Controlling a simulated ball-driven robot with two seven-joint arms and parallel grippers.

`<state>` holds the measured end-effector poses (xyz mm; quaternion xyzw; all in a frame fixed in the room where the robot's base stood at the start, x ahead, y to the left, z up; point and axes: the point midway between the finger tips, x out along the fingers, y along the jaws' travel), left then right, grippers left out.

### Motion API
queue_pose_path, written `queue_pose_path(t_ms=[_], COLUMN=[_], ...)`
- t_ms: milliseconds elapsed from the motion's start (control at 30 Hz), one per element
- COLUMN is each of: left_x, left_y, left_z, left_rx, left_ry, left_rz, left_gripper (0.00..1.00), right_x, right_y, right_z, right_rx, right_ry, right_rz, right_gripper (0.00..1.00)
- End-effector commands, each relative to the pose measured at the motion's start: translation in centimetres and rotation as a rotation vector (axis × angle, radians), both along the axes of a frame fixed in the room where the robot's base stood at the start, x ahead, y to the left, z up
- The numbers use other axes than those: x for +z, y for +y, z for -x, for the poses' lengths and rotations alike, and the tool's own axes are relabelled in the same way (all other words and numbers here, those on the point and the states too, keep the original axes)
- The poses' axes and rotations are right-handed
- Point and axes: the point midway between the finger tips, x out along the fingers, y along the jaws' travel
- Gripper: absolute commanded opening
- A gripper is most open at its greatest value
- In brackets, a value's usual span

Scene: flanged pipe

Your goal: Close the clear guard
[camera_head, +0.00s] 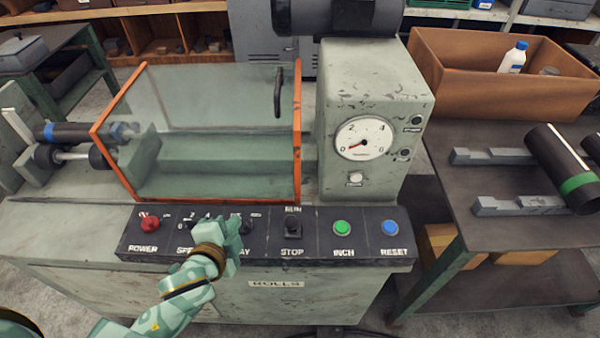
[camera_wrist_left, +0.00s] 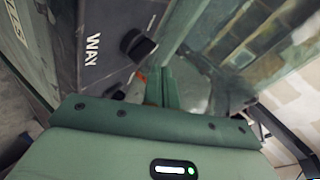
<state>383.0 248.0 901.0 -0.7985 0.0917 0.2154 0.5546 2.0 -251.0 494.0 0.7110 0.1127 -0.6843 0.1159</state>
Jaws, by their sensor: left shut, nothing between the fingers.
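The clear guard (camera_head: 200,105) is a see-through cover with orange edges on the machine's bed, in the head view. Its black handle (camera_head: 278,92) is on the right part, near the right orange edge. Machine parts show through the panel; I cannot tell exactly how far it is swung. My left gripper (camera_head: 232,222) is shut and empty, over the control panel below the guard and apart from the handle. It hides some of the panel's labels and knobs. In the left wrist view its green fingers (camera_wrist_left: 160,86) are together beside a black knob (camera_wrist_left: 138,45). My right gripper is not in view.
The control panel (camera_head: 265,252) carries a red power knob (camera_head: 149,222), a stop switch (camera_head: 292,228), a green button (camera_head: 342,228) and a blue button (camera_head: 390,228). A grey housing with a gauge (camera_head: 363,138) stands right of the guard. A dark table (camera_head: 500,180) holds a wooden box (camera_head: 480,88).

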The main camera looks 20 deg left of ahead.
Motion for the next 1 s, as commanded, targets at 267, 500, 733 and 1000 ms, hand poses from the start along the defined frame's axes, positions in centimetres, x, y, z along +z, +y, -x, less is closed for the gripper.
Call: queue_pose_path(t_ms=[267,500,733,1000], left_x=[2.8,3.6,3.6,3.6], left_y=[-4.9,-6.8,-8.2,-9.9], left_z=[-5.5,-6.6,-9.9,-14.0], left_rx=[-0.414,-0.562,-0.563,-0.561], left_ry=[-0.372,-0.506,-0.511,-0.509], left_rz=[-0.198,-0.263,-0.263,-0.260], left_gripper=[0.00,0.00,0.00,0.00], right_x=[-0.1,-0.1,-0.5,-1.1], right_y=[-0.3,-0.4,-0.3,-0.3], right_z=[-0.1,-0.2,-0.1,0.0], right_rx=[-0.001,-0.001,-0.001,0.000], right_ry=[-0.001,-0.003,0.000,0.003], right_rz=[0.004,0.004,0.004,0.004], right_gripper=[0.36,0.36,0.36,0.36])
